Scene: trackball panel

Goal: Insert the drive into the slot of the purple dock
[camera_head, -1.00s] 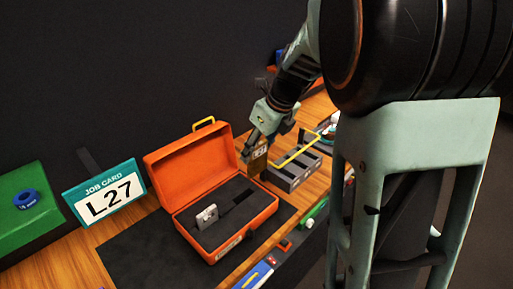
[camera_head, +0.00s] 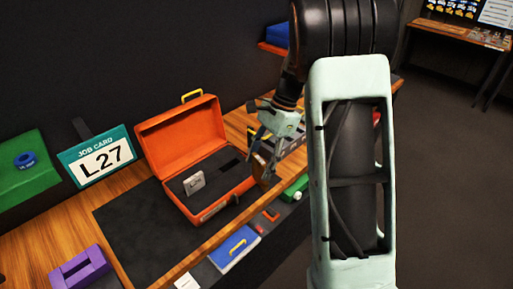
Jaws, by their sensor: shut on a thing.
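The purple dock (camera_head: 94,263) lies at the lower left, with a dark slot in its top. My gripper (camera_head: 264,158) is to the right of the open orange case (camera_head: 181,132), far from the dock. It is shut on a small brown block-like drive (camera_head: 260,170), partly hidden by the fingers. A light grey drive-like piece (camera_head: 194,183) stands in the dark foam of the case. A dark cut-out shows in the foam beside it.
A job card reading L27 (camera_head: 97,162) and a green block with a blue ring (camera_head: 25,172) stand at the back left. A blue item (camera_head: 236,247) and a green item (camera_head: 294,187) lie along the front edge. The dark mat (camera_head: 125,225) is clear.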

